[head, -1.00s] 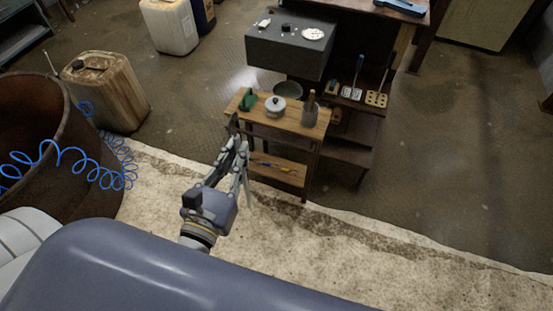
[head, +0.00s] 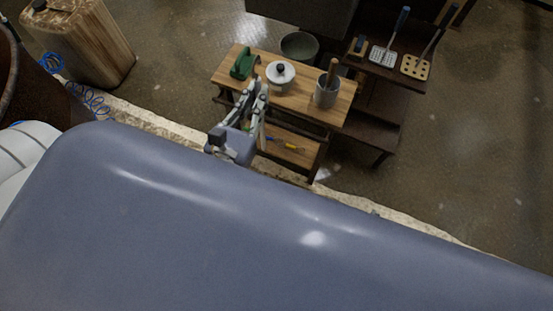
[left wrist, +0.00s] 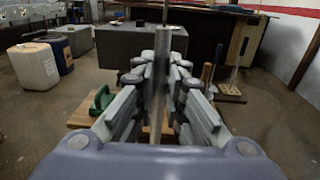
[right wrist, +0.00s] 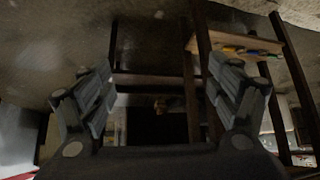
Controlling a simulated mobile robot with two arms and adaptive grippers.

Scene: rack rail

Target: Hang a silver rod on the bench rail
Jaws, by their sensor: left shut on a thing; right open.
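A silver rod (left wrist: 161,75) stands upright between the fingers of my left gripper (left wrist: 160,85) in the left wrist view. My left gripper also shows in the head view (head: 257,98), shut on the rod at the front edge of the wooden bench (head: 305,97). The rod is hard to make out there among the fingers. The bench rail is not clearly visible in the head view; my gripper and the bench top may cover part of it. My right gripper (right wrist: 163,92) is open and empty in the right wrist view, low and facing dark legs and bars.
On the bench stand a green object (head: 243,63), a white lidded pot (head: 280,75) and a grey cup with a wooden handle (head: 326,92). A lower shelf (head: 291,145) holds yellow and blue tools. A dark rack with utensils (head: 383,55) stands behind right.

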